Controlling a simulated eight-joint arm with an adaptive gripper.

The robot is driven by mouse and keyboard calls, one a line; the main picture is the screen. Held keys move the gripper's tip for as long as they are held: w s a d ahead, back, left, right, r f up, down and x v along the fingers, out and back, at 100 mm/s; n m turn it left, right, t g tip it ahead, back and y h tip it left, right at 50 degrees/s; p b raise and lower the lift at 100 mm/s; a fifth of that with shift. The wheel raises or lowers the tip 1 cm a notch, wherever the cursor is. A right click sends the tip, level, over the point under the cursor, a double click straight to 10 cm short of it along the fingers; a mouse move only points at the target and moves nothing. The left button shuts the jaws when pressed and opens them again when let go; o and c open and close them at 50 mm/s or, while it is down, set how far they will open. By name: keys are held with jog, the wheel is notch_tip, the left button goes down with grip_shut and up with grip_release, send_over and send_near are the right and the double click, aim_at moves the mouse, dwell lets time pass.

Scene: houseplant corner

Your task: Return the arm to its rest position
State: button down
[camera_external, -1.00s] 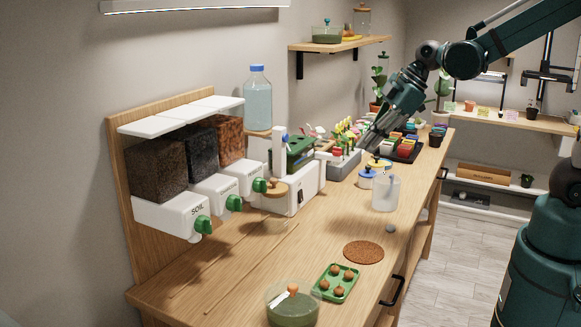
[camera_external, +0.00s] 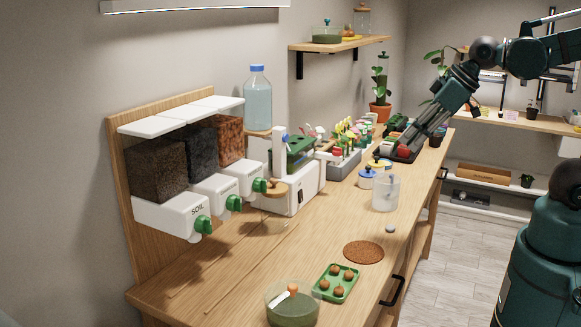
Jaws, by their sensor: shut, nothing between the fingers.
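My gripper (camera_external: 408,153), dark teal with grey fingers, hangs in the air over the far right part of the wooden bench (camera_external: 290,250). It points down and to the left. It is shut with nothing between the fingers. My arm comes in from the upper right.
A clear beaker (camera_external: 385,195) and blue-and-yellow jars (camera_external: 366,178) stand just in front of the gripper. Dispensers (camera_external: 175,215), a white machine (camera_external: 297,190) and a water bottle (camera_external: 257,103) line the wall side. The front bench holds a green tray (camera_external: 337,291) and cork mat (camera_external: 364,252).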

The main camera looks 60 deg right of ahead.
jog(key=shift+s+d+m+h, duration=0.15)
jog(key=shift+s+m, duration=0.4)
jog(key=shift+s, duration=0.4)
jog(key=shift+s+m+h, duration=0.15)
jog(key=shift+s+m, duration=0.4)
jog(key=shift+s, duration=0.35)
jog(key=c, duration=3.2)
grip_release()
jog(key=shift+c, duration=0.2)
